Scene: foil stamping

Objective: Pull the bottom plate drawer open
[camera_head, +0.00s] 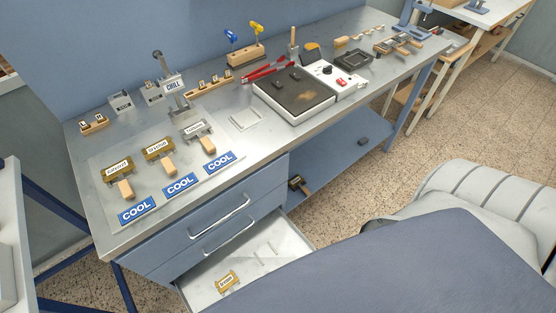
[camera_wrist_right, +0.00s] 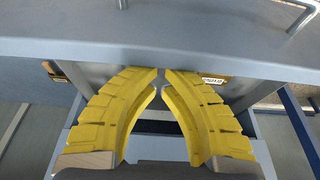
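The bottom plate drawer (camera_head: 213,270) stands pulled out below two closed drawer fronts in the head view. A gold labelled plate (camera_head: 227,281) lies in its near left part, and thin pale dividers (camera_head: 272,247) show farther in. The bottom drawer's handle is hidden. My right gripper (camera_wrist_right: 160,78) has yellow fingers whose tips are close together with a narrow gap, below a grey-blue panel (camera_wrist_right: 165,35) in the right wrist view. I cannot tell whether they pinch anything. My left gripper is not in view.
The upper drawers have bar handles (camera_head: 220,218) and (camera_head: 230,240). The bench top (camera_head: 105,215) holds stamping plates, blue COOL labels (camera_head: 180,184), a black hot plate (camera_head: 293,92) and red tongs (camera_head: 265,72). A lower shelf (camera_head: 335,160) lies right of the drawers.

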